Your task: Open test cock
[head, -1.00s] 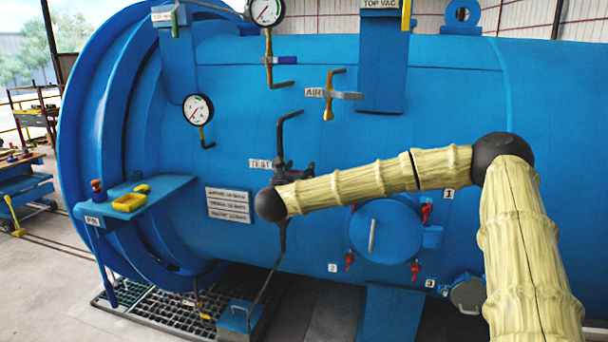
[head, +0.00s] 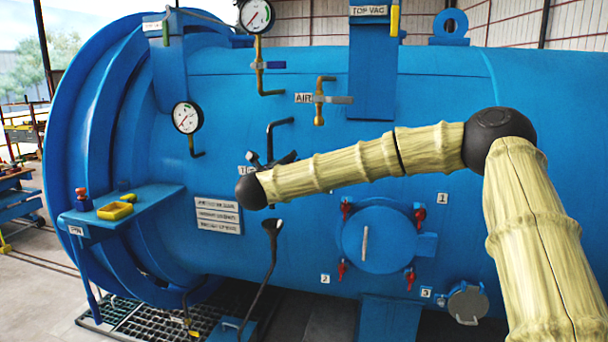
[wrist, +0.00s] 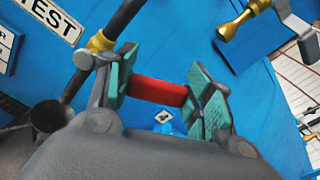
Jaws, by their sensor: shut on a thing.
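The test cock's red handle (wrist: 158,91) lies between the green pads of my gripper (wrist: 166,90) in the wrist view, reaching from one pad to the other. My gripper is shut on it. A brass-coloured fitting (wrist: 101,42) sits on the dark test pipe (wrist: 122,17) just left of the handle. The TEST label (wrist: 50,18) is at upper left. In the head view, the test pipe (head: 277,126) bends down behind my gripper (head: 276,160). My wrist hides most of the cock and label there, and the handle cannot be made out.
A dark funnel (head: 272,226) with a drain pipe stands below my wrist. The AIR valve (head: 320,98) and a pressure gauge (head: 186,117) are on the blue vessel (head: 420,110) nearby. A round hatch (head: 378,240) with red clamps is below my forearm. A shelf (head: 150,200) juts out at left.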

